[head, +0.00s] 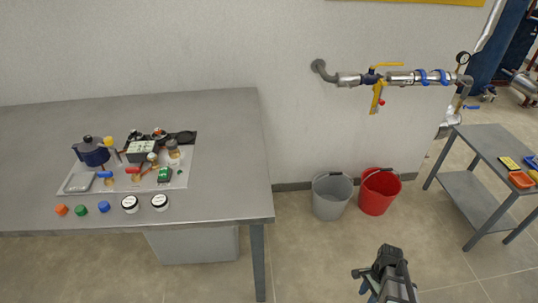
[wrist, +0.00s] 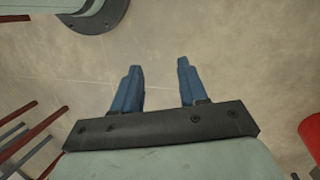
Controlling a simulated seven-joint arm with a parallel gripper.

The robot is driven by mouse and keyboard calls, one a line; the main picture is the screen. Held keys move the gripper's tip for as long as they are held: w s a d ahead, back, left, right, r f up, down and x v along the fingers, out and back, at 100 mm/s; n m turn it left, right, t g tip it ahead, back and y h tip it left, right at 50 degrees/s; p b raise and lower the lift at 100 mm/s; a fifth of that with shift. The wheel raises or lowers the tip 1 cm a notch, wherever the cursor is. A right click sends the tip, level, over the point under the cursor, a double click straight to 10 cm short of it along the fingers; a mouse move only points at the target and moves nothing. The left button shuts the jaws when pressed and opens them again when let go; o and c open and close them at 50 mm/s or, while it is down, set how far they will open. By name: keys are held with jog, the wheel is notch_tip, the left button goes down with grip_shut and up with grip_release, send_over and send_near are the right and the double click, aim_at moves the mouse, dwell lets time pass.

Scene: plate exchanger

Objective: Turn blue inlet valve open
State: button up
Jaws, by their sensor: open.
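A blue lever handle (head: 472,107) shows at the right end of the wall pipe (head: 355,79), below the gauge; it is small, and I cannot tell its open or shut position. Two blue bands or levers (head: 433,76) also sit on the horizontal pipe. I cannot tell which blue part is the inlet valve. My gripper (wrist: 160,68) has its two blue fingers apart, with bare floor between them. In the head view my gripper (head: 364,282) is low at the bottom right, well below the pipe and touching nothing there.
Yellow valve levers (head: 387,65) sit left of the blue bands. A grey bucket (head: 331,197) and a red bucket (head: 378,192) stand under the pipe. A grey bench (head: 225,130) with parts is left; a grey cart (head: 480,190) is right.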

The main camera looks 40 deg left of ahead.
jog(key=w+a+r+m+t+y, duration=0.15)
jog(key=w+a+r, duration=0.25)
jog(key=a+r, duration=0.5)
jog(key=w+a+r+m+t, duration=0.1)
jog(key=w+a+r+m, duration=0.35)
jog(key=a, duration=0.75)
jog(key=s+a+r+m+y, duration=0.1)
jog(key=s+a+r+m, duration=0.1)
jog(key=a+r, duration=0.95)
jog(key=s+a+r+m+y, duration=0.1)
jog(key=s+a+r, duration=0.1)
jog(key=a+r, duration=0.95)
notch_tip(320, 180, up, 15)
jog(key=n+g, duration=0.2)
jog(key=n, duration=0.6)
send_over(104, 171)
jog(key=w+d, duration=0.4)
jog(key=x, duration=1.2)
jog(key=shift+s+a+f, duration=0.1)
jog(key=shift+s+f, duration=0.15)
jog(key=shift+s, duration=0.1)
